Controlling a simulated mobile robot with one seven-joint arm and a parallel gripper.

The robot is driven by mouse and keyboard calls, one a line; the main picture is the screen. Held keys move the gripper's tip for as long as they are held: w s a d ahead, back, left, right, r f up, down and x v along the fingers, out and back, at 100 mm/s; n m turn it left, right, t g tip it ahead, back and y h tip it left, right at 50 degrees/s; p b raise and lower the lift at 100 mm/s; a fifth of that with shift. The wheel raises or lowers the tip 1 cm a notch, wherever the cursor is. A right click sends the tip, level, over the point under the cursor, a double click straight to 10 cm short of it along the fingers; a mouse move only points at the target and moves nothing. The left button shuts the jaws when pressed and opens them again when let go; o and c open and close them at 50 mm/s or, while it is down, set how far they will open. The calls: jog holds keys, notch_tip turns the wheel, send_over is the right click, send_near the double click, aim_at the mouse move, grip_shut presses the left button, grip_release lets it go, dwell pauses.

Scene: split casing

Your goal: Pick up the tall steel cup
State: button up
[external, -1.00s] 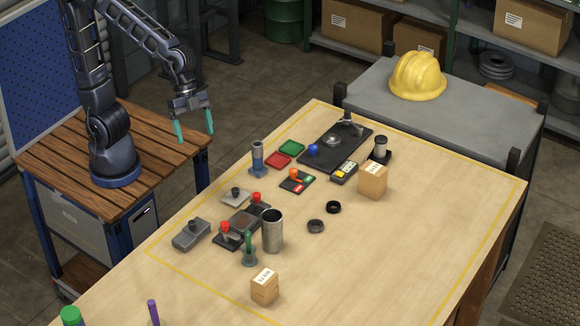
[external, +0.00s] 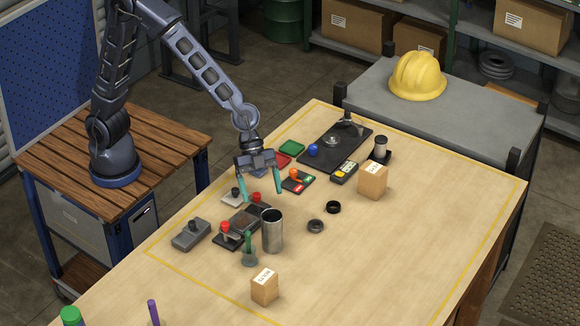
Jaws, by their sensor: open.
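The tall steel cup (external: 272,232) stands upright on the wooden table, near its middle-left part, with its open rim up. My gripper (external: 262,195) points down above the table, just behind the cup in the picture. Its two teal fingers are apart with nothing between them. The fingertips appear a little above the level of the cup's rim and do not visibly touch it.
A cardboard box (external: 264,287) stands in front. The table's right front is clear.

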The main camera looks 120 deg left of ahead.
send_near(276, 241)
jog(key=shift+x, duration=2.5)
jog(key=shift+s+a+f, duration=0.1)
jog(key=shift+s, duration=0.1)
jog(key=c, duration=1.1)
